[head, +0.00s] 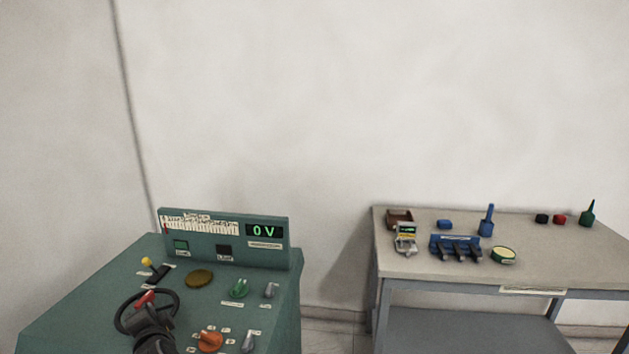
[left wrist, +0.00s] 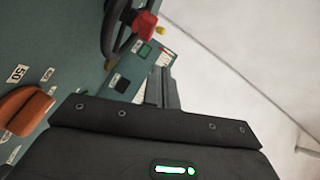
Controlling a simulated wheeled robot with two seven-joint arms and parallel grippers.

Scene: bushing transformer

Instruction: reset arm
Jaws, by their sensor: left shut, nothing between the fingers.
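My left gripper (head: 150,318) shows dark at the bottom of the head view, above the green console (head: 75,300) and overlapping the near side of its black handwheel (head: 119,312). In the left wrist view my left gripper (left wrist: 163,88) is shut, with nothing between the fingers. The handwheel (left wrist: 109,32) with its red knob (left wrist: 145,25) is beside the fingers there; I cannot tell if they touch. My right gripper is in neither view.
The console has a display (head: 264,231) reading 0 V, an orange knob (head: 210,341), a green knob (head: 239,289) and a yellow-tipped lever (head: 147,262). A table (head: 400,262) with tools stands right, past a floor gap. Open space lies above the console.

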